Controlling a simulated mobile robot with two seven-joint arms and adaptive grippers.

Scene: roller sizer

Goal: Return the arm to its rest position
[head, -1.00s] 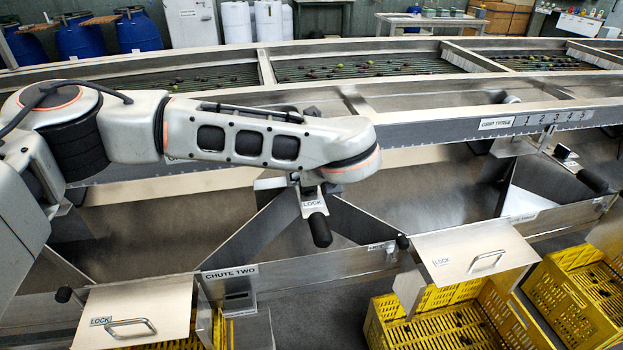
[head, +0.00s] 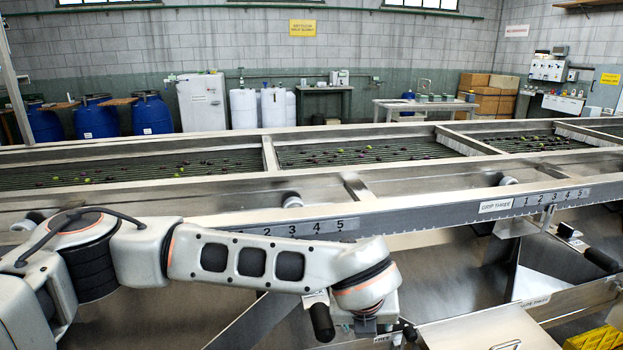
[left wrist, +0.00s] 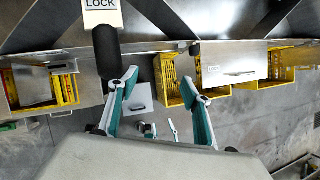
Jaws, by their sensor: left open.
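My left arm (head: 250,258) reaches in from the left in the head view, over the front of the sizer. Its wrist is bent downward and the fingers are hidden there. In the left wrist view my left gripper (left wrist: 158,78) is open, its two teal-edged fingers apart with nothing between them. A black lever handle (head: 322,320) stands close beside the wrist in the head view. It also shows in the left wrist view (left wrist: 106,52), under a LOCK plate, near the left finger; I cannot tell whether they touch. My right gripper is not in view.
The sizer's metal front rail (head: 420,215) runs behind the arm. Below are chute covers (head: 490,335) with handles and yellow crates (left wrist: 170,85). Another black handle (head: 600,260) sits at the right. Open floor (left wrist: 260,130) shows beyond the crates.

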